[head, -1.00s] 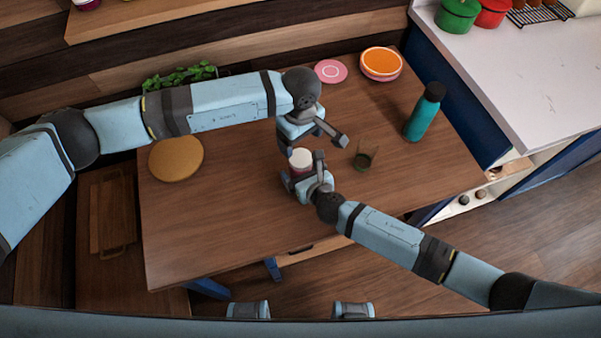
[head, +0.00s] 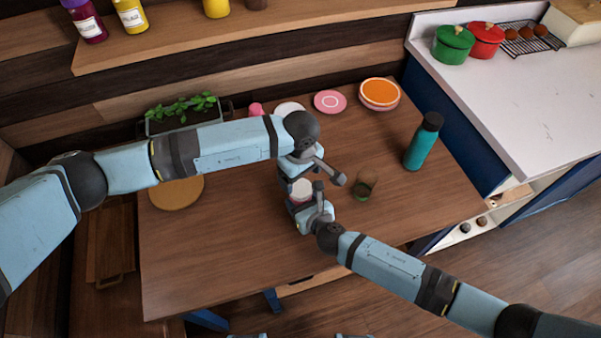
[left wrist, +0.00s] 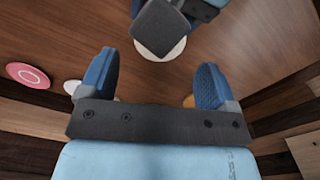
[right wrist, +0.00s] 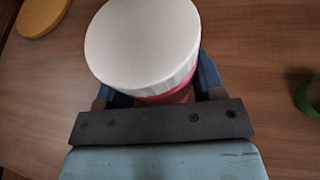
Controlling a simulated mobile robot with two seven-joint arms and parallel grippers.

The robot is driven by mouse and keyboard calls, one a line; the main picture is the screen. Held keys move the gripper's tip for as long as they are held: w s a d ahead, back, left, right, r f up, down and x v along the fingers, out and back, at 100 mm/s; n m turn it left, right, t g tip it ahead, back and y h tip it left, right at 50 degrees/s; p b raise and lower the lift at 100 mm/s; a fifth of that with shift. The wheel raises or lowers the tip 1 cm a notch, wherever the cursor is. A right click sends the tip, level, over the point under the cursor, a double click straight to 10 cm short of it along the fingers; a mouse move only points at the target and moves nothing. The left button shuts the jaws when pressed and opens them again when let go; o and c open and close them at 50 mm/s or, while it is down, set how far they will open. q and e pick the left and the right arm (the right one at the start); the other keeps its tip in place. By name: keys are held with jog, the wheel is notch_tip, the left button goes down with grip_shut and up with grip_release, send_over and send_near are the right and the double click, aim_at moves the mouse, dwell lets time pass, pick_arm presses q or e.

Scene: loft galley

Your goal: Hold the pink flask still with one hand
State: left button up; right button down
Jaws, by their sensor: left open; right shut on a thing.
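The pink flask (right wrist: 182,88) has a wide white lid and stands upright near the middle of the wooden table. Its lid also shows in the head view (head: 302,187). My right gripper (head: 308,203) is shut on the flask's body, below the lid; the body is mostly hidden by the fingers and lid. My left gripper (head: 316,184) is open and empty, close above and behind the flask. In the left wrist view the lid (left wrist: 168,50) shows beyond the two spread fingers, partly covered by a dark gripper part.
A green-brown glass (head: 365,186) stands just right of the grippers. A teal bottle (head: 423,142) stands at the table's right edge. A pink plate (head: 330,102) and an orange bowl (head: 379,93) are at the back. A round tan board (head: 177,193) lies left. The table's front is clear.

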aim_at(301, 187)
pick_arm(q)
jog(key=shift+f, duration=2.6)
jog(key=c, duration=0.9)
jog(key=o, duration=1)
notch_tip(301, 187, up, 8)
jog(key=shift+f, duration=0.1)
jog(key=shift+c, duration=0.5)
jog(key=shift+f, duration=3.9)
